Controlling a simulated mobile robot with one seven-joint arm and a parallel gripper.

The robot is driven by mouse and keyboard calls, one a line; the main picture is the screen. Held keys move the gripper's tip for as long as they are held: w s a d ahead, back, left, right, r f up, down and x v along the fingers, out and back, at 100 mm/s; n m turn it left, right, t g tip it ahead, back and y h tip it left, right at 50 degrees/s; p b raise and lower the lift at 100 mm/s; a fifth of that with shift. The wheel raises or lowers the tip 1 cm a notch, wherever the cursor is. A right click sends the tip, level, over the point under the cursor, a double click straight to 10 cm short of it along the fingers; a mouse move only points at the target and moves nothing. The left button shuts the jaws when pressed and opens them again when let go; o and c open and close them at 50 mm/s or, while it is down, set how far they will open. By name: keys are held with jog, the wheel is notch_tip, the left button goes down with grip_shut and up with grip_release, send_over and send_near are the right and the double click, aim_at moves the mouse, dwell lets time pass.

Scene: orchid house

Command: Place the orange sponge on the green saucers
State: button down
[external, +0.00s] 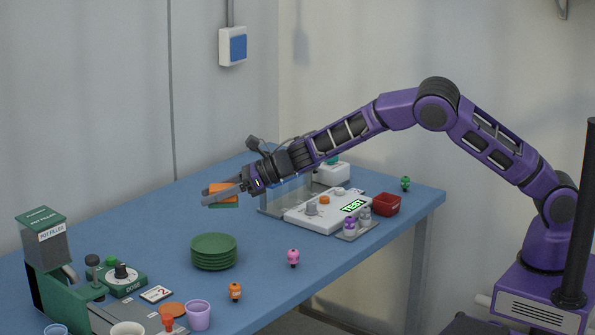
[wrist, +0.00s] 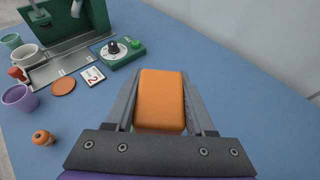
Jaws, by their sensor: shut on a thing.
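The orange sponge (wrist: 160,100) is between the two fingers of my gripper (wrist: 161,105), which is shut on it. In the external view the sponge (external: 222,190) shows an orange upper part and a green lower layer, held by my gripper (external: 222,195) above the blue table. The green saucers (external: 214,252) stand in a stack on the table, lower in the picture than the sponge and apart from it. The saucers do not show in the wrist view.
A pot filler machine (external: 42,245), a green dial box (external: 122,278) and a purple cup (external: 198,315) stand at the left. Small orange (external: 235,292) and pink (external: 293,257) figures stand near the front edge. A white device (external: 325,212) and red box (external: 386,205) are right.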

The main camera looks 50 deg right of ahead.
aim_at(212, 238)
jog(key=shift+w+a+r, duration=0.2)
jog(key=shift+a+r, duration=0.15)
jog(key=shift+r, duration=0.1)
notch_tip(212, 238, down, 10)
jog(key=shift+r+b, duration=0.25)
jog(key=shift+b, duration=0.35)
jog(key=shift+f, duration=0.2)
jog(key=shift+c, duration=0.7)
grip_release()
jog(key=shift+r, duration=0.1)
jog(key=shift+r, duration=0.15)
jog(key=v, duration=1.2)
jog(key=shift+w+d, duration=0.1)
jog(key=shift+w, duration=0.05)
